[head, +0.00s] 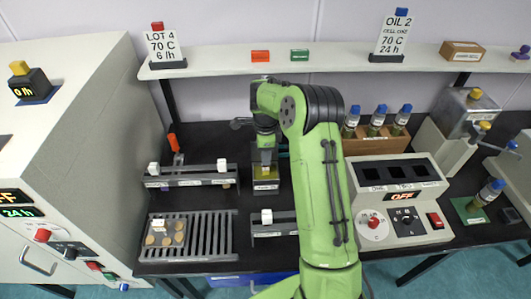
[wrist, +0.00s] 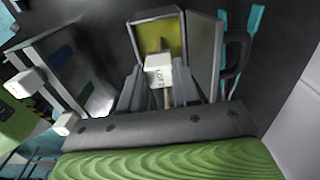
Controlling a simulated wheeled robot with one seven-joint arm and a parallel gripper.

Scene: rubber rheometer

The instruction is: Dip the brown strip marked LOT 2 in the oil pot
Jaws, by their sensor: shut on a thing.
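My gripper (wrist: 158,88) is shut on a white tab (wrist: 158,72) with dark lettering, too small to read fully. A thin brown strip (wrist: 165,45) shows beyond the tab, against the yellow oil. The oil pot (wrist: 205,45) is a grey open box with a handle at its right side in the wrist view. In the head view the pot (head: 266,186) stands on the dark bench, with my gripper (head: 265,165) pointing down right over its opening. The tab is hidden there. I cannot tell whether the strip's end touches the oil.
A rack with white tabs (head: 190,181) stands left of the pot; another rack (head: 280,230) is in front, partly behind my arm. A slotted tray with round discs (head: 205,245) lies front left. A grey heater unit (head: 400,215) and vials (head: 378,122) are at the right.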

